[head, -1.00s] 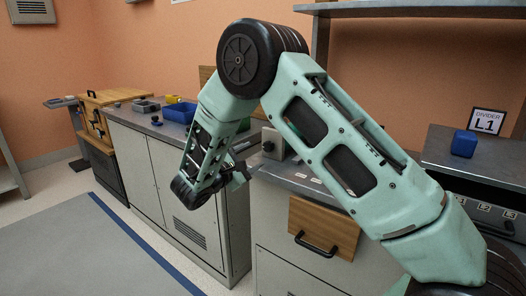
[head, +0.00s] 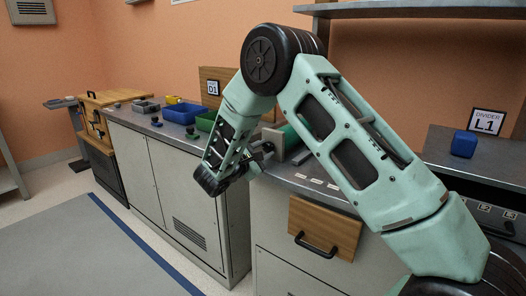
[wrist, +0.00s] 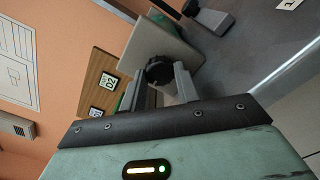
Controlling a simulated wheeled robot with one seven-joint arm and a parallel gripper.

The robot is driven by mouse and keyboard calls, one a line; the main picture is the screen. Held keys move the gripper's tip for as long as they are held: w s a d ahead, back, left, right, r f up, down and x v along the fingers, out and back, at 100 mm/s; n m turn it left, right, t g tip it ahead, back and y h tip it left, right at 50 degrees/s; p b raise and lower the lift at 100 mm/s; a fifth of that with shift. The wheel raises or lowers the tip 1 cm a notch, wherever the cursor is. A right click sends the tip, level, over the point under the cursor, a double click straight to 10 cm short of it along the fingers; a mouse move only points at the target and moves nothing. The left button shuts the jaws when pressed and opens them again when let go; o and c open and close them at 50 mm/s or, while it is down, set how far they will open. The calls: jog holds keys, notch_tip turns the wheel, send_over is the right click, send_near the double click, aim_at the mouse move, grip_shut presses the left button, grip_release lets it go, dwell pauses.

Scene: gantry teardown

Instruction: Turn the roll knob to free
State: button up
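A round black knob (wrist: 159,70) sits on the face of a pale block (wrist: 160,42) in the wrist view. My gripper (wrist: 160,82) points at it, with its two fingers apart and the knob showing between the fingertips. I cannot tell whether the fingers touch the knob. In the head view my gripper (head: 264,151) is at the front of the pale block (head: 272,142) on the counter. The knob is hidden there by my gripper and arm.
A wooden board (wrist: 97,88) with D1 and D2 signs stands behind. A grey block with a dark handle (wrist: 212,20) is near the pale block. A wooden drawer front (head: 322,228) is below.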

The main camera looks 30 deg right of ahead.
jog(key=shift+r+n+p, duration=0.1)
jog(key=shift+n+p, duration=0.2)
jog(key=shift+p, duration=0.05)
jog(key=n+p, duration=0.3)
jog(key=shift+a+r+n+p, duration=0.1)
jog(key=shift+r+n+p, duration=0.05)
jog(key=shift+n+p, duration=0.2)
jog(key=n+p, duration=0.4)
jog(key=shift+p, duration=0.3)
jog(key=n+p, duration=0.5)
jog(key=shift+n, duration=0.35)
jog(key=shift+f+n+p, duration=0.15)
jog(key=shift+n+p, duration=0.45)
jog(key=shift+n, duration=0.35)
jog(key=shift+f+n+p, duration=0.1)
jog(key=shift+n+p, duration=0.5)
jog(key=shift+n, duration=0.35)
jog(key=shift+s, duration=0.1)
jog(key=o, duration=1)
jog(key=shift+c, duration=0.2)
jog(key=b+v, duration=0.2)
jog(key=v, duration=1.5)
jog(key=shift+a, duration=0.15)
